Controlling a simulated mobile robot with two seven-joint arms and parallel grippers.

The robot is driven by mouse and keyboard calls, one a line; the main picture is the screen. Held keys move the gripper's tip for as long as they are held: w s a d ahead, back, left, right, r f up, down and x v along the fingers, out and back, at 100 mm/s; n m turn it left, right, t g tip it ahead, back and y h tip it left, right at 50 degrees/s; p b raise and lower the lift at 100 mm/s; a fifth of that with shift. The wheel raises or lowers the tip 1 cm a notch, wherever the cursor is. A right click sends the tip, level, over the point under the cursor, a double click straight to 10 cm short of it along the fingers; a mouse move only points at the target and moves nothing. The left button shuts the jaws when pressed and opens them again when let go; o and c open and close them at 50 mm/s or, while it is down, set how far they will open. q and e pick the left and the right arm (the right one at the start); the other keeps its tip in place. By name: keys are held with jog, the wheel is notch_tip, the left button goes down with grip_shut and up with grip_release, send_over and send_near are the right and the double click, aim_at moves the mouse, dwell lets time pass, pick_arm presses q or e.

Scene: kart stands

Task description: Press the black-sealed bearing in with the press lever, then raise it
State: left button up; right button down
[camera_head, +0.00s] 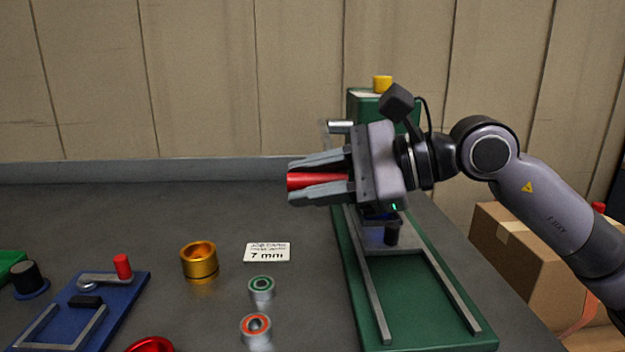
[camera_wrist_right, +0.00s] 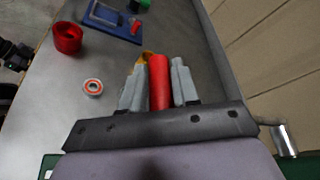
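The press has a green base (camera_head: 425,295) with two metal rails and a green column (camera_head: 363,104) with a yellow cap. My right gripper (camera_head: 318,180) is level in front of the column, its fingers closed around a red lever grip (camera_head: 315,181). In the right wrist view the red grip (camera_wrist_right: 159,82) lies between the two fingers, which touch or nearly touch it. A dark cylindrical part (camera_head: 391,233) shows below the gripper over the rails; I cannot tell whether it is the black-sealed bearing. My gripper hides much of the press middle. My left gripper is out of view.
A green-ringed bearing (camera_head: 262,288), a red-ringed bearing (camera_head: 256,328), a gold cup (camera_head: 199,261) and a "7 mm" card (camera_head: 267,252) stand left of the press. A blue fixture (camera_head: 118,303) is farther left. A cardboard box (camera_head: 520,255) is at the right.

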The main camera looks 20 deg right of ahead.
jog(key=r+m+p, duration=0.1)
jog(key=r+p, duration=0.2)
jog(key=r+m+g+p, duration=0.1)
jog(key=r+p, duration=0.3)
jog(key=shift+w+d, duration=0.1)
jog(key=shift+w, duration=0.1)
jog(key=r+p, duration=0.1)
jog(key=r+m+g+p, duration=0.1)
jog(key=r+p, duration=0.1)
jog(key=shift+w+d+m+p, duration=0.1)
jog(key=shift+w+m+p, duration=0.2)
jog(key=shift+w, duration=0.1)
jog(key=shift+w+d+r+m+g+p, duration=0.1)
jog(key=shift+w+r+m+g+p, duration=0.15)
jog(key=shift+r+p, duration=0.3)
jog(key=shift+w+d+r+m+g+p, duration=0.15)
jog(key=shift+w+r+p, duration=0.1)
jog(key=shift+r+p, duration=0.25)
jog(key=c, duration=0.9)
grip_release()
jog(key=shift+b+v, duration=0.65)
jog(key=shift+v, duration=2.85)
